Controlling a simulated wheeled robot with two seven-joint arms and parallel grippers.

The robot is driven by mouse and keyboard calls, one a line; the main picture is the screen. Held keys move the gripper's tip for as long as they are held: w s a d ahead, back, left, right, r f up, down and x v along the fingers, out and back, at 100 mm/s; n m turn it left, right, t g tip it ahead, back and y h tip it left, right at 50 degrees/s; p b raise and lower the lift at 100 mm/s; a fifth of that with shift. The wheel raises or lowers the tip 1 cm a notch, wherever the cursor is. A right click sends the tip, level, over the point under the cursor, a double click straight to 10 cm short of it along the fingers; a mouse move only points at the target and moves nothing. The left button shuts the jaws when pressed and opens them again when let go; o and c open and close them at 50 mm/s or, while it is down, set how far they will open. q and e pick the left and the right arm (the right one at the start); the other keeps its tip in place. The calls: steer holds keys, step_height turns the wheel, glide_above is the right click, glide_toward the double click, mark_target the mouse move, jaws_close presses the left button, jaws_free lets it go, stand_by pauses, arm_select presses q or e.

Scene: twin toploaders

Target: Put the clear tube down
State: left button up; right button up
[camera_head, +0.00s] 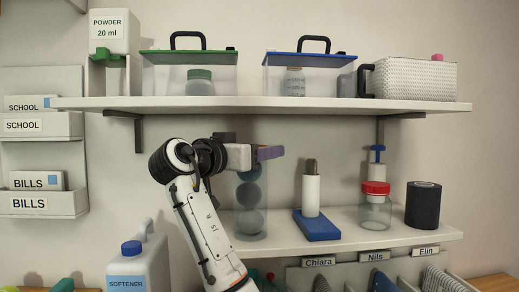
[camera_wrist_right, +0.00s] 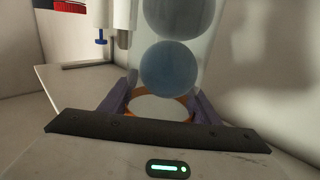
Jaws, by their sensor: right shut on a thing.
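The clear tube (camera_head: 251,205) stands upright at the left end of the lower shelf in the head view, with grey-blue balls stacked inside. My right gripper (camera_head: 266,153) is shut on its upper end. In the right wrist view the purple fingers (camera_wrist_right: 152,106) sit either side of the tube (camera_wrist_right: 178,25) by an orange ring (camera_wrist_right: 180,100). Whether the tube's base touches the shelf or hangs just above it, I cannot tell. My left gripper is in neither view.
The lower shelf (camera_head: 400,237) also holds a blue base with a white post (camera_head: 311,195), a red-lidded jar (camera_head: 375,205) and a black roll (camera_head: 423,205). The upper shelf (camera_head: 260,104) with lidded boxes hangs close above my gripper. A softener jug (camera_head: 140,265) stands lower left.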

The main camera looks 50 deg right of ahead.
steer(key=shift+a, duration=0.1)
steer(key=shift+f, duration=0.2)
steer(key=o, duration=1.2)
steer(key=shift+r, duration=0.1)
steer(key=shift+o, duration=0.8)
steer(key=shift+r, duration=0.1)
steer(key=s+a+b, duration=0.2)
steer(key=a+b, duration=0.1)
steer(key=a, duration=0.8)
steer(key=shift+a, duration=0.4)
